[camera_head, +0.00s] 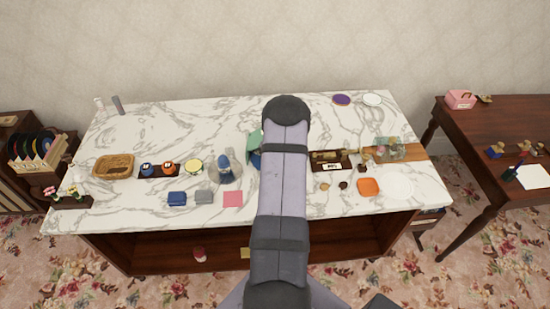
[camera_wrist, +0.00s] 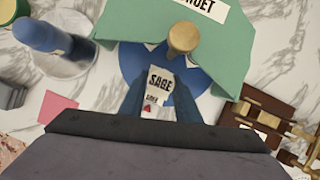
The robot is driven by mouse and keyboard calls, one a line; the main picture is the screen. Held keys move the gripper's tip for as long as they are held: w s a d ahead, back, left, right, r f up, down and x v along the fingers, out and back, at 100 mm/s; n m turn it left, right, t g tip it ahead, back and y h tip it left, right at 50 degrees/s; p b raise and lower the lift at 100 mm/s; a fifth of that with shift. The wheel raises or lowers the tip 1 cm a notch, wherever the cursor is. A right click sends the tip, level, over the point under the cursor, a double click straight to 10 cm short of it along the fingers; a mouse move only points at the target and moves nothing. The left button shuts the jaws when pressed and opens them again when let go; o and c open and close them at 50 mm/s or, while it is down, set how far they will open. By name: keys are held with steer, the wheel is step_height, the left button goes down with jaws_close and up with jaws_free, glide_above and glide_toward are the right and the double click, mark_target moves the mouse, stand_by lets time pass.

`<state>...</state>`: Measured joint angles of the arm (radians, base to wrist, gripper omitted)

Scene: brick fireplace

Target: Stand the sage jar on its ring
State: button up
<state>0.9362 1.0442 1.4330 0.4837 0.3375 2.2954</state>
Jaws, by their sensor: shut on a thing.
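The sage jar (camera_wrist: 160,82) shows in the wrist view by its white label reading SAGE, with a round tan knob (camera_wrist: 183,38) just beyond it that looks like its stopper. My gripper (camera_wrist: 160,106) is shut on the jar, its blue-grey fingers on both sides of the label. Behind the jar are a blue round shape (camera_wrist: 132,66) and a green piece (camera_wrist: 115,28) with a label ending in UET. I cannot tell whether the jar touches the surface, nor which marking is its ring. In the head view my arm hides the gripper and jar.
A blue upright object (camera_head: 223,163) stands left of the arm on the marble top (camera_head: 190,115), near a pink square (camera_head: 233,199). To the right are a dark brown tray (camera_head: 318,166) and an orange square (camera_head: 369,187). The marble behind is mostly clear.

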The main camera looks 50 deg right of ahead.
steer(key=o, duration=1.2)
steer(key=shift+c, duration=0.2)
steer(key=shift+r, duration=0.1)
steer(key=shift+s+r, duration=0.1)
steer(key=shift+r, duration=0.3)
steer(key=b+v, duration=0.1)
steer(key=v, duration=1)
steer(key=shift+a+b, duration=0.15)
steer(key=shift+b, duration=0.25)
steer(key=shift+s, duration=0.1)
